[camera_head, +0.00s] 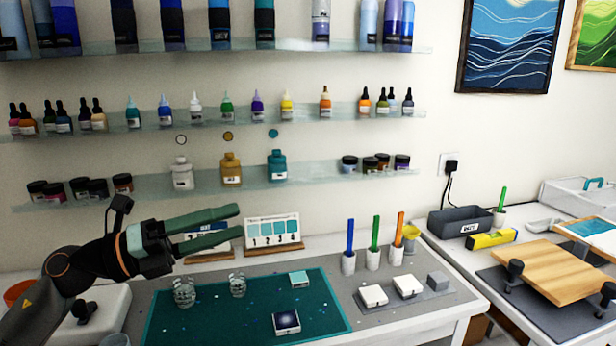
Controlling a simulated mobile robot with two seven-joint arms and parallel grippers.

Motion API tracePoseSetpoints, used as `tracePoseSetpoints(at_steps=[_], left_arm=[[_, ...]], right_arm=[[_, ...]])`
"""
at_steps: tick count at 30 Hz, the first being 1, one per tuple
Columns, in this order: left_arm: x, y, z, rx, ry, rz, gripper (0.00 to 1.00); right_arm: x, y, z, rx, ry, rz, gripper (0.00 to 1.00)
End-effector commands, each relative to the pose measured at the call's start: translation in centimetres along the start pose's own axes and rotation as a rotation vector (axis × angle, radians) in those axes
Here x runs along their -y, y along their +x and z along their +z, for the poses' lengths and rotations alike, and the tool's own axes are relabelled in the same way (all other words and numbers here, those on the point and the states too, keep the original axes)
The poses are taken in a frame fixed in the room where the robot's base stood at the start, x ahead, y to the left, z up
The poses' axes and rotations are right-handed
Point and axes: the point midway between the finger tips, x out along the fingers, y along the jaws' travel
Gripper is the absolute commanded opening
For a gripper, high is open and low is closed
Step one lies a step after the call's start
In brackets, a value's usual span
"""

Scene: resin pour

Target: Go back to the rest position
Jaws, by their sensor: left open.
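My left gripper (236,225) comes in from the left on my black arm. Its two green fingers are apart and point right, with nothing visible between them. It is above the back left part of the teal mat (240,323), in front of the card stands at the wall. My right gripper does not show in this view.
Two clear cups (184,292) (237,285), a small teal-topped box (299,279) and a dark square piece (286,322) are on the mat. Coloured sticks in white holders (373,257) stand to the right. A wooden board (553,270) is on the right-hand table. Bottle shelves (230,122) line the wall.

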Motion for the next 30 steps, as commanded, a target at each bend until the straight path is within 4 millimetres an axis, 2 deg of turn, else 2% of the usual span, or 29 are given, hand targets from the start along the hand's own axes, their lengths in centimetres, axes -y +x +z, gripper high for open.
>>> tracePoseSetpoints(at_steps=[1,3,7,11,14,17,18,20,21,23,24,27,30], left_arm=[[-1.4,0.2,-1.1,0.052,-0.120,-0.048,0.70],[-3.1,0.1,-2.0,0.139,-0.275,-0.104,0.70],[-7.4,-1.0,-3.8,0.326,-0.575,-0.167,0.70],[-12.8,-3.3,-6.6,0.538,-0.881,-0.180,0.70],[-17.4,-5.8,-10.0,0.715,-1.115,-0.155,0.70],[-21.9,-8.6,-14.9,0.899,-1.350,-0.102,0.70],[-23.5,-9.9,-17.3,0.974,-1.441,-0.072,0.70],[-25.6,-11.6,-21.0,1.080,-1.572,-0.024,0.70],[-26.6,-12.8,-23.6,1.149,-1.654,0.012,0.70],[-27.9,-14.4,-27.5,1.244,-1.766,0.067,0.70],[-28.4,-15.4,-30.0,1.301,-1.834,0.103,0.70],[-29.0,-17.4,-35.5,1.420,-1.973,0.186,0.70],[-29.0,-18.6,-39.2,1.501,-2.067,0.246,0.70]], right_arm=[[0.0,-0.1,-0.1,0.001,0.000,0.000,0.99],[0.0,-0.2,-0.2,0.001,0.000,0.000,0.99],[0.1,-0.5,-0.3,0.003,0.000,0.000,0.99],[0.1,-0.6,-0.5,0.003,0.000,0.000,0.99],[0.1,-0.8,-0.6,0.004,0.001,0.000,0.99],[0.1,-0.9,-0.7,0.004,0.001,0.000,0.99],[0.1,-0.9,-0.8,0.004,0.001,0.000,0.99],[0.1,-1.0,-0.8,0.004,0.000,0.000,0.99],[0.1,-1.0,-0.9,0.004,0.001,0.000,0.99],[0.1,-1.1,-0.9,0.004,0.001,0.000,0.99],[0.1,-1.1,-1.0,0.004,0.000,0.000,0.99],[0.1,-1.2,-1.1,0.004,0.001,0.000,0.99],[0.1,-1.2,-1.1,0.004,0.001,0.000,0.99]])
